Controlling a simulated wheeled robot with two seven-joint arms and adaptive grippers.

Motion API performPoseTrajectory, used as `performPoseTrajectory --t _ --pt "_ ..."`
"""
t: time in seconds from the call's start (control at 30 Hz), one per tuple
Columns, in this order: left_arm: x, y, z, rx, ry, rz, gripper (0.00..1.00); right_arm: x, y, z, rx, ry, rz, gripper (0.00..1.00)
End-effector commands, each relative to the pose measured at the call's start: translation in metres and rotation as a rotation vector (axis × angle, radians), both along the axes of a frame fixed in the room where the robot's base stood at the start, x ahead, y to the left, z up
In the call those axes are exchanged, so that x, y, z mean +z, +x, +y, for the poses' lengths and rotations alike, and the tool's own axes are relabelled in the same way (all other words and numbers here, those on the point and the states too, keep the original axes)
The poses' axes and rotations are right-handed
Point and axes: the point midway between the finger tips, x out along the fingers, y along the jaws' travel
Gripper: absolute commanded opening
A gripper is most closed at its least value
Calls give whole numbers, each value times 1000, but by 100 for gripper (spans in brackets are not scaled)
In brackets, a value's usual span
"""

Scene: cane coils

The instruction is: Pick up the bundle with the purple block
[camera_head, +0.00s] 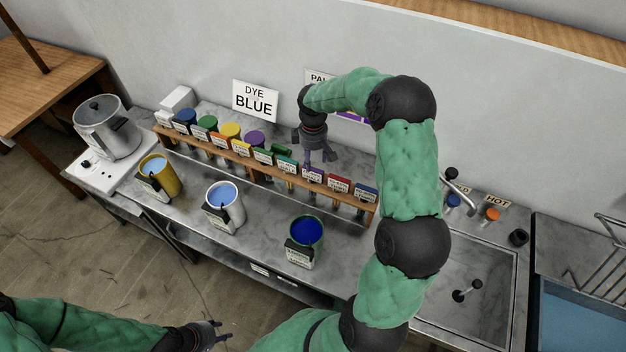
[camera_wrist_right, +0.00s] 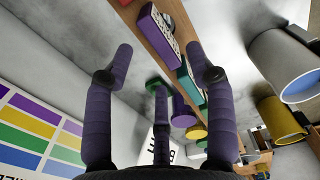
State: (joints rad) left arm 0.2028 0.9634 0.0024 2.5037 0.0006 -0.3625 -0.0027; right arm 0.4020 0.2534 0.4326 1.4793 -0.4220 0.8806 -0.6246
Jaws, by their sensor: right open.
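The purple block (camera_head: 313,175) with a white label sits in the wooden rack, between a teal block and a red block. It also shows in the right wrist view (camera_wrist_right: 158,38), ahead of and between the fingertips. The bundle below it is mostly hidden by the rack. My right gripper (camera_head: 315,157) is open and empty, pointing down just above and behind the purple block. In the wrist view its fingers (camera_wrist_right: 160,50) are spread, and contact with the block cannot be told. My left gripper (camera_head: 207,335) is low at the front, away from the counter; its jaw state is unclear.
The rack (camera_head: 262,177) holds several other labelled colour blocks close by, with round coloured lids behind. Yellow (camera_head: 159,176), white (camera_head: 225,205) and green-rimmed (camera_head: 305,235) pots stand in front. A DYE BLUE sign (camera_head: 255,100) is behind. A sink and taps are at right.

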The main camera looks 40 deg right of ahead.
Motion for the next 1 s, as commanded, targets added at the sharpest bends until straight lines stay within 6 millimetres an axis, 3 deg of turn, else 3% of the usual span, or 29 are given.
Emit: performPoseTrajectory --t 0.1,0.37,0.7,0.93,0.97,1.0 --pt "0 0 0 0 0 0 40 -14 0 -1 -1 0 1 56" --pt "1 0 0 0 0 0 40 -28 0 -1 0 0 1 56" --pt "3 0 0 0 0 0 40 -70 1 -3 -1 0 0 56" --pt "3 0 0 0 0 0 40 -73 1 -3 0 0 -1 56" --pt "3 0 0 0 0 0 40 -73 1 -3 0 0 -1 53" --pt "3 0 0 0 0 0 40 -73 1 -3 0 0 -1 41"
